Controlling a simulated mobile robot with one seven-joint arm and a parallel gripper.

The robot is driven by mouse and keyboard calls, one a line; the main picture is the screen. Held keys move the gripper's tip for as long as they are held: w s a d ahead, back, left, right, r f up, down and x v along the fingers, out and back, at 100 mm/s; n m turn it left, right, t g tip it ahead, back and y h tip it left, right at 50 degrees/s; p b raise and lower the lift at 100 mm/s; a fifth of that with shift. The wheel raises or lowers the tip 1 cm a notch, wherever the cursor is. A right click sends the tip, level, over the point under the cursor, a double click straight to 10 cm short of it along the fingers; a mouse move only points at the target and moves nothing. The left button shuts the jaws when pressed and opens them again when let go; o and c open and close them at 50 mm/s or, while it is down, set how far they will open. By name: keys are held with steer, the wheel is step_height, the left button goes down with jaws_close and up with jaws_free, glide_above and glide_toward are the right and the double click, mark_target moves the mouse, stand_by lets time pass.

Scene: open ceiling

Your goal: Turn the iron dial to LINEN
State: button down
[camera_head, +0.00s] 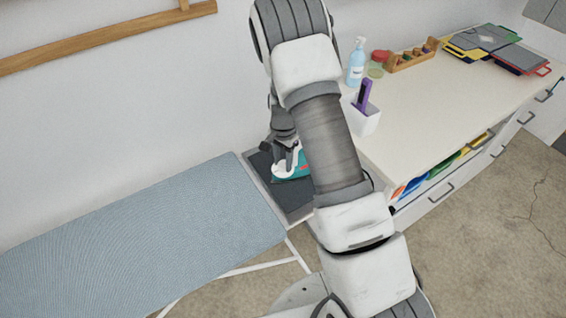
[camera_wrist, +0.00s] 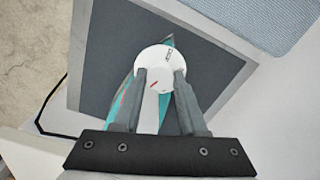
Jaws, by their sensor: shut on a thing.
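The teal and white iron (camera_head: 293,178) lies on the dark pad at the end of the ironing board; its teal side shows in the wrist view (camera_wrist: 126,98). Its round white dial (camera_wrist: 154,57) carries small dark lettering near its upper right edge and a short red mark lower down. The lettering is too small to read surely. My gripper (camera_wrist: 160,74) is shut on the dial, with one finger on each side of its near part. In the head view my gripper (camera_head: 284,152) is over the iron, partly behind my arm.
The dark iron rest (camera_head: 292,200) has a pale rim. The blue ironing board (camera_head: 150,225) extends left. A white counter (camera_head: 440,95) at right holds a spray bottle (camera_head: 356,62) and a white holder (camera_head: 366,120). A black cord (camera_wrist: 45,115) runs left of the iron.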

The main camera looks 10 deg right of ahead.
mark_target(283, 164)
steer(key=shift+m, duration=0.5)
steer(key=shift+c, duration=2.2)
jaws_free()
step_height(283, 164, up, 18)
steer(key=shift+f+b, duration=0.25)
steer(key=shift+b, duration=0.1)
